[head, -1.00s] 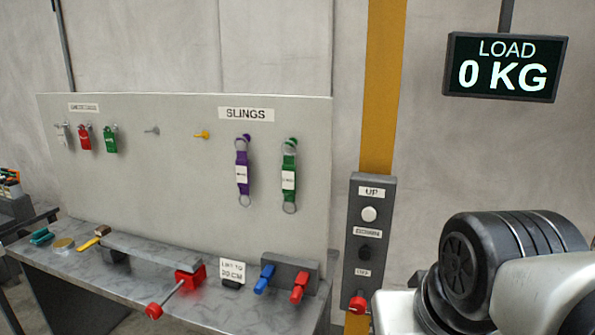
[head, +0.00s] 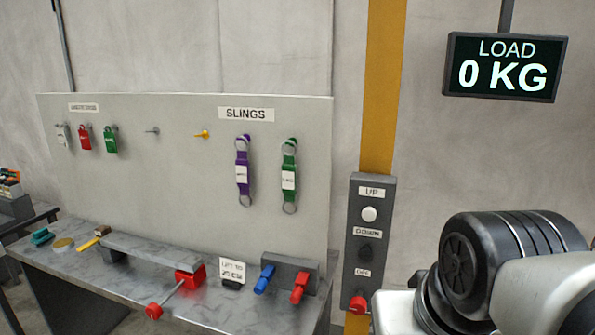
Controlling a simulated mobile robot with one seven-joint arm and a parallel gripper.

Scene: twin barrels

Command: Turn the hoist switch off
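The hoist control box (head: 351,255) is a dark grey upright panel on the yellow post. It has a white button (head: 369,214) under the UP label, a black button (head: 365,251) under the DOWN label, and a red switch knob (head: 358,304) under a label that seems to read OFF. The knob sits at the bottom of the box, just left of my arm. Which way the knob is set cannot be told. My arm fills the lower right corner of the head view; my gripper is out of the picture.
A load display (head: 505,67) reads 0 KG at upper right.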

